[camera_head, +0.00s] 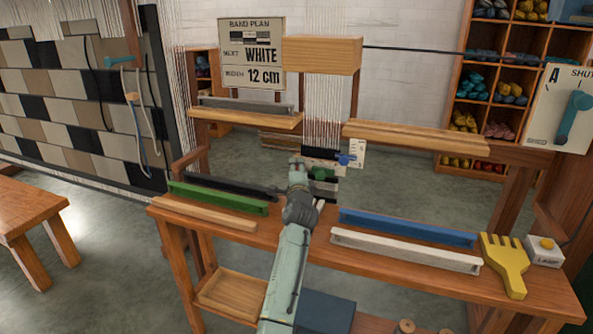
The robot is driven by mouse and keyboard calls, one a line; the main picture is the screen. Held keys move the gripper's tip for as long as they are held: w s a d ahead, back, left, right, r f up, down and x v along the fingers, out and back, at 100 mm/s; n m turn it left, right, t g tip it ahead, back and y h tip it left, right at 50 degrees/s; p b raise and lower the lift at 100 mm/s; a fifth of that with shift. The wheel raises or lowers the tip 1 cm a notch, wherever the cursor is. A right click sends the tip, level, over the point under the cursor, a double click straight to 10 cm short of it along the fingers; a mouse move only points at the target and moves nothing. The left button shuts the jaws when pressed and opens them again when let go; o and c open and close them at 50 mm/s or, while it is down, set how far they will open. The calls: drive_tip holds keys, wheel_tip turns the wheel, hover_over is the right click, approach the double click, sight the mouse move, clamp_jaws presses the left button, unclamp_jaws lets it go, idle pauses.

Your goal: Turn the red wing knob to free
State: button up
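I cannot make out a red wing knob in the head view. My gripper (297,165) is at the far side of the bench, in front of the hanging warp threads (323,110). It points away from the camera, and I cannot tell whether its fingers are apart or closed on something. My own wrist and forearm hide what lies directly below and behind it. A small blue knob (345,159) sits just right of my gripper, beside a white scale plate (358,152). A green piece (321,173) lies close to the gripper's right side.
The wooden bench (390,262) carries green (217,197), blue (408,228) and white (405,249) bars, a yellow comb (505,265) and a lamp box (544,251). A sign (251,52) reads WHITE, 12 cm. A teal lever (574,115) is on the right panel.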

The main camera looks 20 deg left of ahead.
drive_tip(key=shift+c, duration=0.5)
clamp_jaws()
drive_tip(key=shift+r+p, duration=0.1)
drive_tip(key=shift+p, duration=0.3)
drive_tip(key=n+g+h+p, duration=0.1)
drive_tip(key=n+h+p, duration=0.1)
drive_tip(key=n, duration=0.2)
drive_tip(key=n+g+h+p, duration=0.1)
drive_tip(key=n+h+p, duration=0.1)
drive_tip(key=n+p, duration=0.1)
drive_tip(key=n+g+h+p, duration=0.1)
drive_tip(key=n+h+p, duration=0.1)
drive_tip(key=n, duration=0.4)
drive_tip(key=shift+a+r+h, duration=0.2)
drive_tip(key=shift+a+h, duration=0.05)
drive_tip(key=shift+h, duration=0.15)
drive_tip(key=shift+n, duration=0.3)
